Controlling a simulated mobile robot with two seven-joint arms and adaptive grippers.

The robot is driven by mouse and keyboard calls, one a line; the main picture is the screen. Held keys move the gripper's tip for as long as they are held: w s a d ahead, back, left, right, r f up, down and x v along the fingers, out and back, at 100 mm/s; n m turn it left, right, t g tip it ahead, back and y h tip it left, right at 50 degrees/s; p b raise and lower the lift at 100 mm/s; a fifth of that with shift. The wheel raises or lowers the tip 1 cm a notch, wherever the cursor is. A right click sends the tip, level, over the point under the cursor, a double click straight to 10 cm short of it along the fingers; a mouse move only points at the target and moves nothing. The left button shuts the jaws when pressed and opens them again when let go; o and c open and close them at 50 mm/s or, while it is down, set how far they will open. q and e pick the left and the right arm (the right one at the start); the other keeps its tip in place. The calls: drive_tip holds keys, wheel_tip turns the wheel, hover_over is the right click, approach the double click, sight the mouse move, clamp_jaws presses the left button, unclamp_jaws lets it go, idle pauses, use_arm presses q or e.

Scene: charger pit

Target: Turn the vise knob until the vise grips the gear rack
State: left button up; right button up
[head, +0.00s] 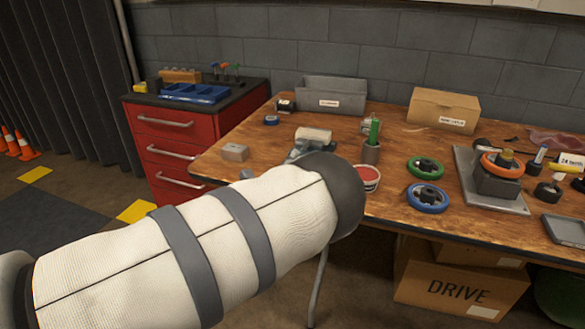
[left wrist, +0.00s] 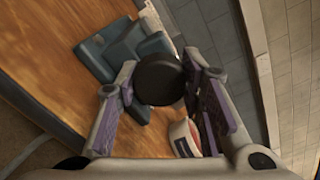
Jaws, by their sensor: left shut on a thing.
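The vise (left wrist: 118,48) is a blue-grey block on the wooden bench in the left wrist view. Its dark round knob (left wrist: 158,80) faces my left gripper (left wrist: 160,84). The fingers stand on either side of the knob and are shut on it. In the head view the vise (head: 297,152) is mostly hidden behind my left forearm, and the gripper is hidden too. A pale ribbed piece (left wrist: 151,14) beyond the vise may be the gear rack; I cannot tell how it sits in the jaws. My right gripper is not in view.
A red-and-white tin (head: 370,178) stands close to the gripper; it also shows in the left wrist view (left wrist: 184,138). A grey bin (head: 331,95) stands behind.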

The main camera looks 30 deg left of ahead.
use_arm(q)
drive_tip(key=o, duration=1.2)
drive_tip(key=v, duration=1.2)
